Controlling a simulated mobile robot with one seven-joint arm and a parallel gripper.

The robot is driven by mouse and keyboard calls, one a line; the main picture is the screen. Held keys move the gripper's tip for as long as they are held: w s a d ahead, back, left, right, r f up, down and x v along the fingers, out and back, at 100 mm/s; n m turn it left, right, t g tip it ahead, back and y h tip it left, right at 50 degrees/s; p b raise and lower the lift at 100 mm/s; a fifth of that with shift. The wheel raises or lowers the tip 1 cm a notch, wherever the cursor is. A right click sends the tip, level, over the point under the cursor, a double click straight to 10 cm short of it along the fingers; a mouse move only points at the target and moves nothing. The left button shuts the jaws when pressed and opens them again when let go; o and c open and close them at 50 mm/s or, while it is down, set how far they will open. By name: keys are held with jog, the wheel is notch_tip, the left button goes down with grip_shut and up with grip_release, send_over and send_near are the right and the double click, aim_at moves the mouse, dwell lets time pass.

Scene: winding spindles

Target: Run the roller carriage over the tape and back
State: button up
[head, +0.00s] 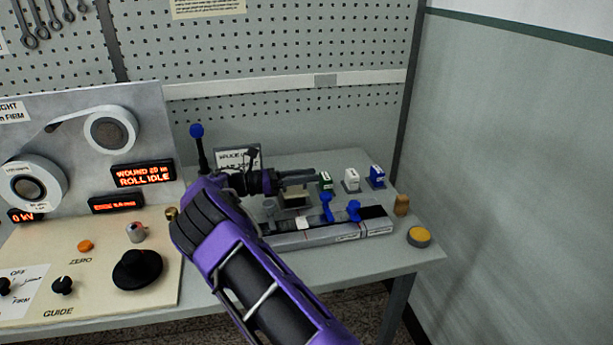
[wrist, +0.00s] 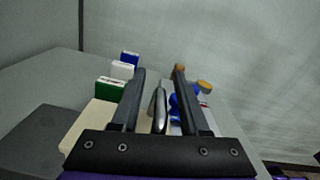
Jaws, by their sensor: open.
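My gripper (head: 312,175) is open above the back of a grey metal splice jig (head: 290,240) on the bench. In the wrist view my gripper (wrist: 160,72) has its two dark fingers apart, with a shiny rounded metal piece (wrist: 159,112) showing between them; I cannot tell if this is the roller carriage. Two blue handles, a left one (head: 327,207) and a right one (head: 354,210), stand on the jig. Blue parts also show by the right finger in the wrist view. The tape on the jig cannot be made out clearly.
Green (head: 325,181), white (head: 351,180) and blue (head: 376,177) boxes stand behind the jig. A tan block (head: 402,205) and a yellow-topped round button (head: 419,237) are at the right. A blue-knobbed lever (head: 197,131) rises at the left. The winding panel (head: 85,185) is further left.

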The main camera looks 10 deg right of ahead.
jog(key=shift+a, duration=0.1)
jog(key=a, duration=0.7)
jog(key=shift+a+b, duration=0.15)
jog(key=shift+b, duration=0.15)
